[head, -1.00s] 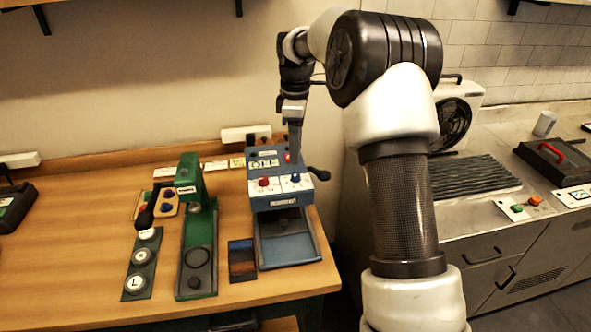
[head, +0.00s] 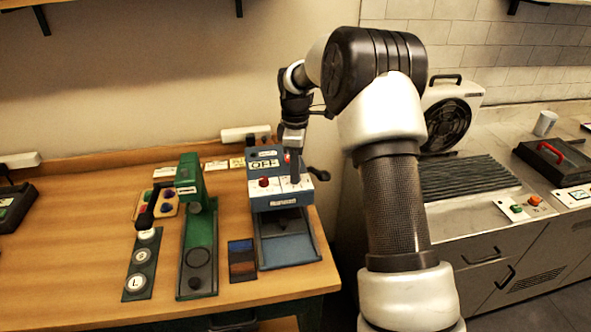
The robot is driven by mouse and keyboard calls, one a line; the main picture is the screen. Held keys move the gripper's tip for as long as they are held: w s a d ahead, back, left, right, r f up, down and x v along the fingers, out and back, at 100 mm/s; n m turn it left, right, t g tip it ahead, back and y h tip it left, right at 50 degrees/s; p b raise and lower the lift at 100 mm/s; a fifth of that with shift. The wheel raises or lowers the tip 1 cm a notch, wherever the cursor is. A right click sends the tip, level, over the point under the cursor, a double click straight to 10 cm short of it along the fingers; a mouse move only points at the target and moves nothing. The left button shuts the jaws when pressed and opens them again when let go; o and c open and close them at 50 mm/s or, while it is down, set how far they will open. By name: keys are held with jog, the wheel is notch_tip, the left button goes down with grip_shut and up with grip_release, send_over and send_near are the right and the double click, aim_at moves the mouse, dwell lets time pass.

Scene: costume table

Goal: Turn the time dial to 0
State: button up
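A blue machine (head: 288,200) stands at the right part of the wooden table. Its white control panel carries a red knob (head: 264,182) on the left. A blue knob seen earlier to the right of the red one is now hidden behind my gripper (head: 295,179). The printed markings are too small to read, so I cannot tell which knob is the time dial. A display (head: 264,164) above the knobs appears to read OFF. My gripper points down at the right part of the panel, its fingers seen edge-on. Contact and finger opening cannot be made out.
A black lever (head: 318,174) sticks out at the machine's right side. A green press (head: 195,220) and a strip with round badges (head: 143,265) stand to the left. A small dark swatch board (head: 242,260) lies between press and machine. A metal counter (head: 460,215) is at right.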

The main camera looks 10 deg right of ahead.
grip_shut()
jog(key=shift+m, duration=0.4)
jog(key=m, duration=0.3)
jog(key=shift+m, duration=0.4)
jog(key=m, duration=0.5)
jog(key=shift+m, duration=0.3)
jog(key=o, duration=0.9)
grip_release()
jog(key=shift+r, duration=0.15)
